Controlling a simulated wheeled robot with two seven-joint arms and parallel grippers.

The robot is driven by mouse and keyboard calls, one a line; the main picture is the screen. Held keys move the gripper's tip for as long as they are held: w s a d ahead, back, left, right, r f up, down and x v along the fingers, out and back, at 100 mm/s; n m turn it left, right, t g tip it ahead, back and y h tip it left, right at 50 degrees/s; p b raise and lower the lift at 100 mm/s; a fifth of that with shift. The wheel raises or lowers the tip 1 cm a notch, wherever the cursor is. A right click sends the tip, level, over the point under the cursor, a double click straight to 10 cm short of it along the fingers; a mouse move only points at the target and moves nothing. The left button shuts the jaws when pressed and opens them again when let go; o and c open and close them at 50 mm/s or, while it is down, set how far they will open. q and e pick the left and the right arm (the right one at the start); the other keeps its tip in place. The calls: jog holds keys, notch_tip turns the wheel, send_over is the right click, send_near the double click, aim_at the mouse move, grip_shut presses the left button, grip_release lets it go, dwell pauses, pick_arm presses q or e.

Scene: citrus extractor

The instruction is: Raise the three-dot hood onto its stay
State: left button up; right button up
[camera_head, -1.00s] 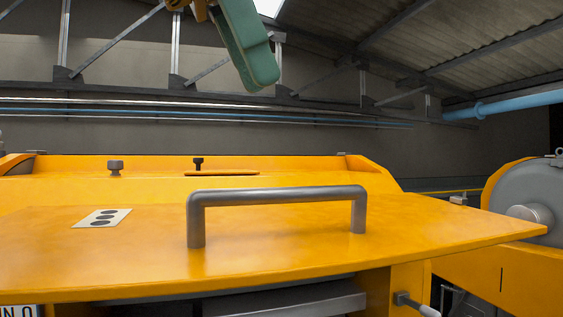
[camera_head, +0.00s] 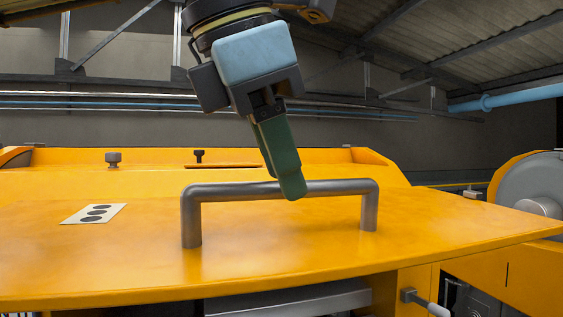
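A grey bar handle (camera_head: 230,193) stands on the hood on two posts. My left gripper (camera_head: 290,190) comes down from the top with its green fingers pointing at the handle. A fingertip overlaps the middle of the bar in the picture and hides part of it. The fingers line up in this view, so their gap and any contact are unclear. My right gripper is out of view. I cannot identify a stay.
Behind the hood is a yellow machine body with two dark knobs (camera_head: 113,159) (camera_head: 199,156). A small grey lever (camera_head: 425,302) sticks out below the hood at the right. A round grey machine part (camera_head: 530,185) stands at the far right.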

pick_arm(q)
jog(key=shift+w+d+f, duration=0.15)
jog(key=shift+w+f, duration=0.05)
jog(key=shift+f, duration=0.2)
jog(key=shift+c, duration=0.5)
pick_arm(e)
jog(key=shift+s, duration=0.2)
pick_arm(q)
grip_shut()
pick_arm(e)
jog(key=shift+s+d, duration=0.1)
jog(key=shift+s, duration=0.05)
pick_arm(q)
jog(key=shift+r, duration=0.1)
